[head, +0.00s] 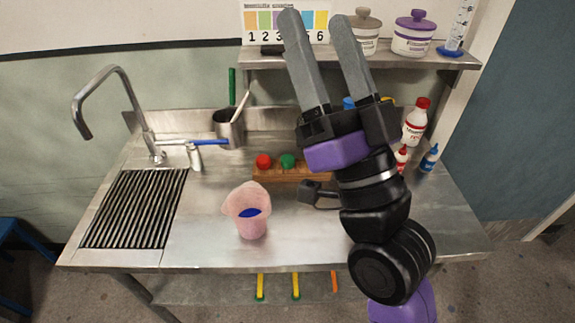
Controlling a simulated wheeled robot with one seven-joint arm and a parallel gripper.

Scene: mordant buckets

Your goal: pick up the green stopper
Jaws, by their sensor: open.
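The green stopper (288,161) has a round top and sits in a wooden block (276,173) near the back middle of the steel counter. A red stopper (264,161) sits just left of it in the same block. The block's right part is hidden behind my arm. My gripper (312,29) is raised high in front of the shelf, its two long grey fingers pointing up and apart. It is open with nothing between the fingers. It is well away from the green stopper, which appears below it in the picture.
A pink beaker (247,206) with something blue inside stands in front of the block. A tap (119,110) and ridged drainer (136,208) are at left. A metal pot (229,130) stands behind. Bottles (416,122) stand at right. The shelf (430,60) holds jars. The front counter is mostly clear.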

